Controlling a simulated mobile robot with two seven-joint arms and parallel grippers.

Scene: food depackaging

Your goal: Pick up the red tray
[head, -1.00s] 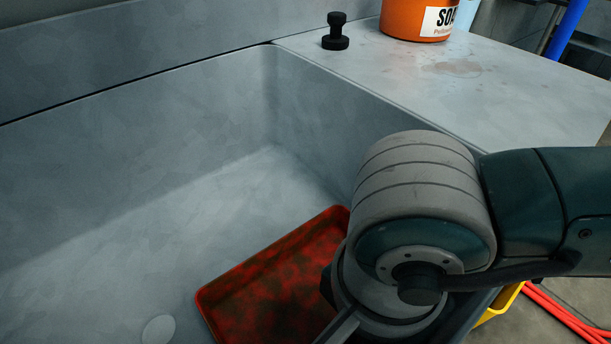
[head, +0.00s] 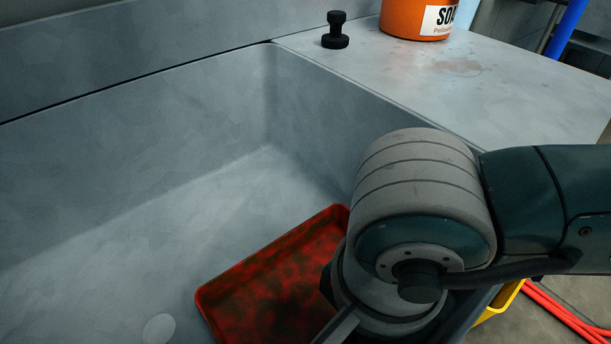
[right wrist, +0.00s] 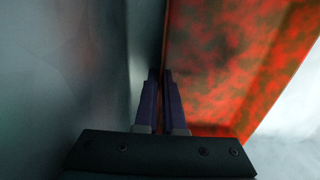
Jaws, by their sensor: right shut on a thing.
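The red tray (head: 265,280), mottled with dark stains, lies in the grey sink basin at the lower middle of the head view. My right arm covers its right part. In the right wrist view the tray (right wrist: 235,65) fills the right side. My right gripper (right wrist: 160,75) is shut on the tray's edge, one finger on each side of its rim, close to a grey basin wall. In the head view my right gripper's fingertips are hidden by the arm and the frame's lower edge. My left gripper is not in view.
The sink basin (head: 120,215) is otherwise empty, with a round pale drain (head: 158,328) left of the tray. An orange soap bucket (head: 402,20) and a black knob-like object (head: 336,32) stand on the counter (head: 455,85) behind. A yellow object (head: 497,305) shows at lower right.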

